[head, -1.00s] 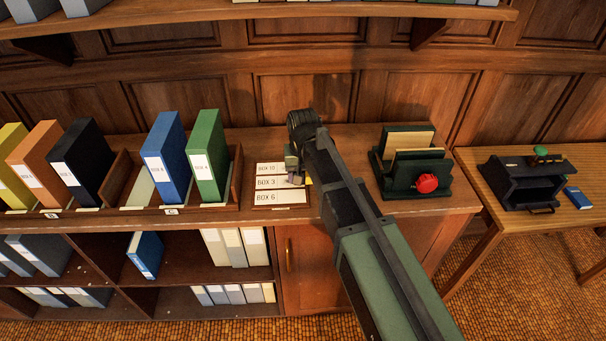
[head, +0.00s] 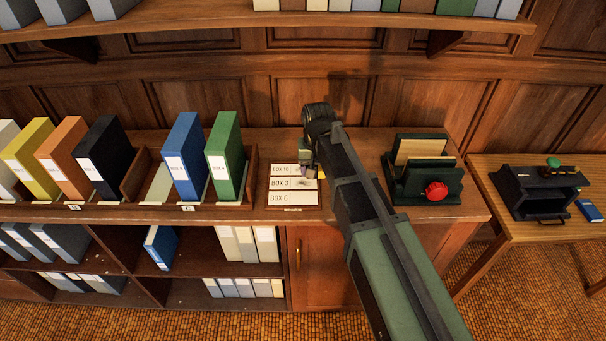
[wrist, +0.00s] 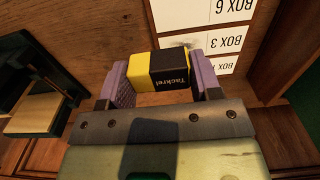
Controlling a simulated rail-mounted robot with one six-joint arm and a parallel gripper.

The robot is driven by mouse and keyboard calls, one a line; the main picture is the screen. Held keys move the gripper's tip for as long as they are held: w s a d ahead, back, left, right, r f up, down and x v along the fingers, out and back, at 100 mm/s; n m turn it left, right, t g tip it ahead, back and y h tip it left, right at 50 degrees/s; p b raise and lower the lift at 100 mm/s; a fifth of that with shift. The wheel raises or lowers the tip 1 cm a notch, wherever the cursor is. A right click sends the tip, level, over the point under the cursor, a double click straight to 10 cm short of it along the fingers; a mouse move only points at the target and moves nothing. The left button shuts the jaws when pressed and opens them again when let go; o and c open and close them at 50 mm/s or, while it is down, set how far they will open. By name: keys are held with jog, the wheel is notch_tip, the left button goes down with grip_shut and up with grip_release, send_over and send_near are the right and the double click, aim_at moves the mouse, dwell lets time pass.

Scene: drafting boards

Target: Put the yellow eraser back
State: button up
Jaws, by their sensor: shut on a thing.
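The yellow eraser (wrist: 143,69) has a black sleeve with lettering. It sits between the two purple finger pads of my gripper (wrist: 165,85), which is shut on it. In the head view my gripper (head: 308,168) is over the back right part of a label board (head: 293,208) on the cabinet top; the eraser is too small there to make out clearly. The board bears white strips marked BOX 10, BOX 3 and BOX 6. A grey smudge (wrist: 182,43) marks the BOX 3 strip beside the eraser.
A rack with a green binder (head: 226,158) and a blue binder (head: 185,160) stands left. A side table (head: 510,227) at right carries a black device (head: 535,190).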

jog(key=w+a+r+p, duration=0.4)
jog(key=w+r+p, duration=0.35)
jog(key=w, duration=0.45)
jog(key=r, duration=0.2)
send_over(295, 152)
notch_tip(295, 152, down, 21)
jog(key=b, duration=1.9)
jog(key=shift+w+r+b, duration=0.1)
jog(key=shift+w+b, duration=0.05)
jog(key=shift+b, duration=0.2)
jog(key=shift+r, duration=0.35)
jog(key=shift+f, duration=0.3)
jog(key=o, duration=0.8)
jog(key=shift+r, duration=0.1)
jog(key=shift+o, duration=0.2)
notch_tip(295, 152, up, 12)
jog(key=p, duration=1.2)
jog(key=shift+r+p, duration=0.25)
jog(key=shift+p, duration=0.1)
